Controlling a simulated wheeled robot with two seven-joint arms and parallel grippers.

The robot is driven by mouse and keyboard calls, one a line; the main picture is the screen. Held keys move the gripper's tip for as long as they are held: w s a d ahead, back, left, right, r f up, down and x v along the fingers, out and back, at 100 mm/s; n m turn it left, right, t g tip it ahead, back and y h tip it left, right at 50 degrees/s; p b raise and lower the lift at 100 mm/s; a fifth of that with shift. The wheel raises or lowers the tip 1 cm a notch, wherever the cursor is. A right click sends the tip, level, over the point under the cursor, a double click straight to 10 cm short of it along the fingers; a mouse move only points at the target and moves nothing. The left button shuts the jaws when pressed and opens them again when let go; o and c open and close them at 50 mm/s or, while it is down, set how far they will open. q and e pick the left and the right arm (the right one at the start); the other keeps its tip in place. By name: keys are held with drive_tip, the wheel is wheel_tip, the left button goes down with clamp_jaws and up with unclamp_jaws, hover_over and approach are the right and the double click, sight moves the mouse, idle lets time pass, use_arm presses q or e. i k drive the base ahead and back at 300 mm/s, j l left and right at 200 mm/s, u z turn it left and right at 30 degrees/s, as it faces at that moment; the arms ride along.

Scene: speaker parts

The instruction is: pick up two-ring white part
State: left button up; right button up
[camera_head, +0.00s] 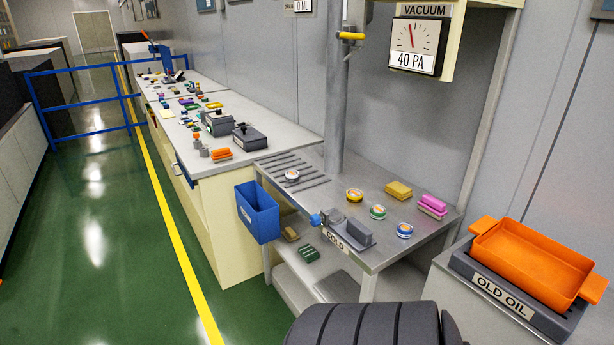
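Several small round parts with white tops stand apart on the grey metal table (333,237). One with an orange-yellow band (354,194) is in the middle, one with green bands (378,212) is to its right, and one with blue bands (405,230) is nearest the right edge. A paler white-and-grey round part (292,175) sits at the slotted left end. They are too small to tell which has two rings. Neither of my grippers is in view.
Yellow (398,190) and pink (432,206) blocks lie behind the round parts. A grey fixture (350,235) labelled COLD is at the front edge, a blue bin (257,211) hangs at left, and an orange tray (530,262) stands at right. A vertical pipe (335,90) rises at the back.

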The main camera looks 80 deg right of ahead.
sight(292, 175)
drive_tip(key=z, duration=2.35)
drive_tip(key=u, duration=4.2)
drive_tip(key=z, duration=4.2)
